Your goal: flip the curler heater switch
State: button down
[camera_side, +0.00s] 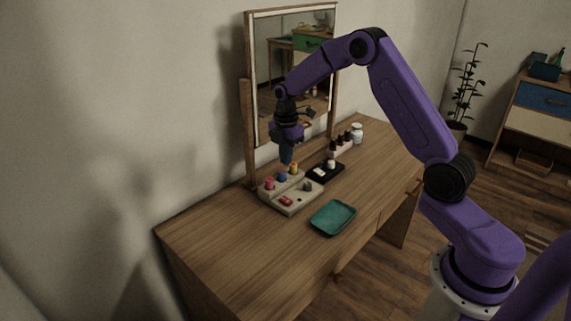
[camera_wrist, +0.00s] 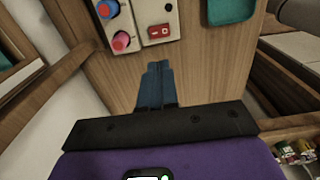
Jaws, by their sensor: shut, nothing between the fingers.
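The curler heater (camera_side: 291,209) is a beige box on the wooden vanity. Pink, blue and yellow curlers stand along its back. Its small red switch (camera_side: 286,201) is on the lower front part; it also shows in the wrist view (camera_wrist: 159,31), where I cannot tell its position for sure. The pink curler (camera_wrist: 121,41) is left of the switch, with the blue curler (camera_wrist: 107,9) beyond it. My gripper (camera_side: 287,162) points down above the back of the heater. In the wrist view the blue fingers (camera_wrist: 158,66) are shut and empty, apart from the switch.
A teal tray (camera_side: 333,217) lies right of the heater. A black holder (camera_side: 325,173) and several bottles stand behind it. The mirror (camera_side: 290,75) rises close behind my gripper. The front left of the tabletop (camera_side: 235,240) is clear.

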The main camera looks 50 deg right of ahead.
aim_at(284, 199)
jog(key=shift+w+d+f, duration=0.1)
jog(key=shift+w, duration=0.55)
notch_tip(284, 199, down, 14)
dwell(0.5)
jog(key=shift+f, duration=0.2)
jog(key=shift+s, duration=0.1)
dwell(0.4)
jog(key=shift+s+r, duration=0.2)
jog(key=shift+s, duration=0.45)
jog(key=shift+r, duration=0.2)
